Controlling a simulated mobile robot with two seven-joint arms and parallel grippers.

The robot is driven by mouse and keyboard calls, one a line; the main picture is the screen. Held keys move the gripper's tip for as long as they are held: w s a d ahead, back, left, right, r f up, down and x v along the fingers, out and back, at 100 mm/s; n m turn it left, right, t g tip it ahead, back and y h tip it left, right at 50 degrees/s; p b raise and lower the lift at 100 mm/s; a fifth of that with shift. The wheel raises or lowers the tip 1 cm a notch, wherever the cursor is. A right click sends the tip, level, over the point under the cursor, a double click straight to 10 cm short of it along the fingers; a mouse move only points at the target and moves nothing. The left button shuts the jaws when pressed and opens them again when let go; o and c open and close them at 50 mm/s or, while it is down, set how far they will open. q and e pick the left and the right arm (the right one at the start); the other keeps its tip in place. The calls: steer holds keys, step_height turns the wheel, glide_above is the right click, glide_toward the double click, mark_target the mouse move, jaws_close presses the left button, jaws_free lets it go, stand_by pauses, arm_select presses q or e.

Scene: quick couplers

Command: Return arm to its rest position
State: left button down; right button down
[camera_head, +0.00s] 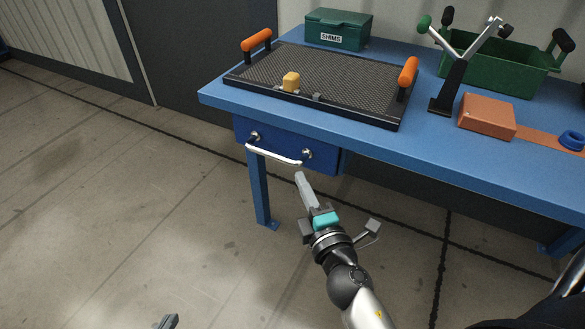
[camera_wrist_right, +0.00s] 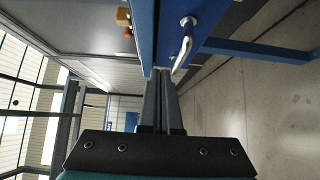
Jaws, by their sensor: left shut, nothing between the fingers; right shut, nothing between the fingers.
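My right gripper (camera_head: 299,178) reaches up from the bottom of the head view. Its fingers are together with nothing between them, and the tips appear just below the right end of the drawer handle (camera_head: 273,155). In the right wrist view the shut fingers (camera_wrist_right: 160,75) point toward the blue drawer front, with the handle (camera_wrist_right: 184,45) to their right. I cannot tell whether they touch the drawer. Only the tip of my left gripper (camera_head: 166,321) shows at the bottom edge of the head view, shut and empty over the floor.
A green SHIMS box (camera_head: 338,30), a green bin (camera_head: 510,70) and an orange block (camera_head: 487,116) stand behind and right. Floor left of the bench is clear.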

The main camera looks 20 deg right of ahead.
steer(key=shift+s, duration=0.15)
